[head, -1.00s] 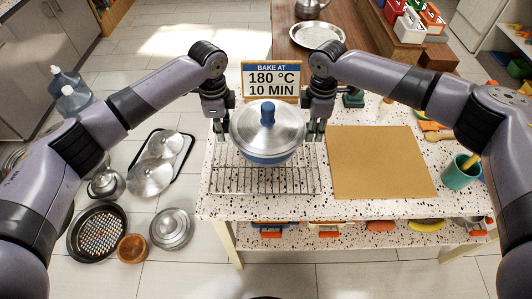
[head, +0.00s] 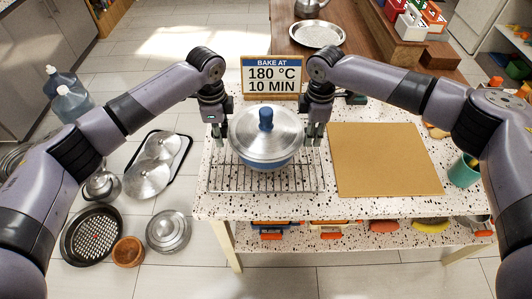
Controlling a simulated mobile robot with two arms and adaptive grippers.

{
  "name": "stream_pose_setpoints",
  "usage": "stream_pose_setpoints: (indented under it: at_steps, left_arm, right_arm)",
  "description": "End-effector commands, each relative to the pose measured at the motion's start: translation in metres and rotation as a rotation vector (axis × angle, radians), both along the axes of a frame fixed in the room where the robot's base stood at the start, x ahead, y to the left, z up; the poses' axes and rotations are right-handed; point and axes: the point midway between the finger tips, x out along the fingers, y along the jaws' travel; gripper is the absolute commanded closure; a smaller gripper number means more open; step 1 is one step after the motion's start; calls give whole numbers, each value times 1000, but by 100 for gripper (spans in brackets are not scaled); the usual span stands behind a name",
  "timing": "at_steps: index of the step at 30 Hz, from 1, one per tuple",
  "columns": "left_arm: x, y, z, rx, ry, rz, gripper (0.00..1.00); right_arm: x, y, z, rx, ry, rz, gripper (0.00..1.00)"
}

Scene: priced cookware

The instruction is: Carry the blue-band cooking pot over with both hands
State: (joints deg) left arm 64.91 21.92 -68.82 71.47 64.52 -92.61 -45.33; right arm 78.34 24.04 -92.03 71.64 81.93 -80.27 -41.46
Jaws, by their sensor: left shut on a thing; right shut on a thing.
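The cooking pot with a blue band (head: 268,163) is upright in the middle of the head view, with a silver lid (head: 250,133) and a blue knob (head: 266,119) on top. It is over the back part of a wire rack (head: 235,181) on the speckled table. I cannot tell whether its base touches the rack. My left gripper (head: 221,139) is shut on the pot's left side and my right gripper (head: 313,138) on its right side. The handles are mostly hidden by the fingers and lid.
A bare tan board (head: 385,160) lies right of the rack, with a teal cup (head: 464,171) beyond it. A sign (head: 271,77) reading "BAKE AT 180 °C 10 MIN" stands behind the pot. Several lids and pans lie on the floor at left.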

Motion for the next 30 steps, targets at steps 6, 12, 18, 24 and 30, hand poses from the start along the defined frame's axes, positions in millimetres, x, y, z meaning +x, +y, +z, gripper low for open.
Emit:
stream_pose_setpoints:
  at_steps: [6,12,18,24,30]
  left_arm:
    - [0,0,-7,1,0,1,72]
    - [0,0,-7,1,0,0,58]
    - [0,0,-7,0,0,0,56]
    - [0,0,-2,-1,-1,0,56]
    - [1,0,29,-2,-4,0,56]
  right_arm:
    - [0,-1,-7,-1,-1,-2,72]
    - [0,0,-7,0,0,-1,58]
    - [0,0,-7,0,0,0,56]
    - [0,0,-7,0,0,0,56]
    - [0,0,-7,0,0,0,56]
